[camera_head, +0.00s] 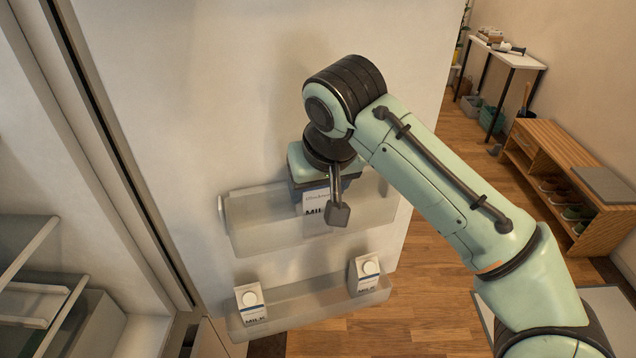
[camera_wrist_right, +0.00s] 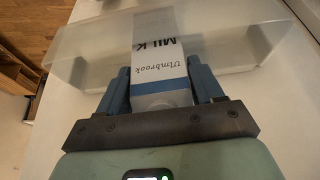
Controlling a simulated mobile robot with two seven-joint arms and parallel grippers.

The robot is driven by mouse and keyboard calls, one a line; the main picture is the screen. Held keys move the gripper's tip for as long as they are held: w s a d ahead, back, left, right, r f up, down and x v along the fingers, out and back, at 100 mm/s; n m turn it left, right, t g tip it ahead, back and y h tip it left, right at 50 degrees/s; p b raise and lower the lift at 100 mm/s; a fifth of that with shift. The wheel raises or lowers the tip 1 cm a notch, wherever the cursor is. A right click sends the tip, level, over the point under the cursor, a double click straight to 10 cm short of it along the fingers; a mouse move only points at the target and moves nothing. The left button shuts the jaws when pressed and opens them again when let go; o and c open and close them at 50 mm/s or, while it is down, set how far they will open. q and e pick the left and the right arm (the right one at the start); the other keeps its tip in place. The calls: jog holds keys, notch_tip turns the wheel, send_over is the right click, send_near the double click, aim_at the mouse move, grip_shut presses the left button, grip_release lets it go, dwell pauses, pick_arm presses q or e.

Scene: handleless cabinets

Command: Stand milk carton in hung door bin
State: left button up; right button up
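A white milk carton (camera_head: 315,203) with a blue band stands about upright at the upper clear door bin (camera_head: 262,228). It also shows in the right wrist view (camera_wrist_right: 161,70), with its lower end at the bin; whether it rests on the bin floor I cannot tell. My right gripper (camera_wrist_right: 160,88) has its blue fingers against both sides of the carton, shut on it from above. In the head view my right gripper (camera_head: 320,186) is partly hidden by its own wrist. My left gripper is not in view.
A lower door bin (camera_head: 305,306) holds two milk cartons, one at its left end (camera_head: 250,304) and one at its right end (camera_head: 366,273). Fridge shelves (camera_head: 40,290) are at the left. A wooden bench (camera_head: 560,165) stands farther off at the right.

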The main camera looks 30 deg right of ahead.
jog(key=o, duration=0.5)
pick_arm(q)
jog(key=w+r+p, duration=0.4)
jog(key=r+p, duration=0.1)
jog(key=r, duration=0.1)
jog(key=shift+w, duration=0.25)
pick_arm(e)
jog(key=v, duration=1.3)
jog(key=shift+s, duration=0.15)
jog(key=shift+r, duration=0.15)
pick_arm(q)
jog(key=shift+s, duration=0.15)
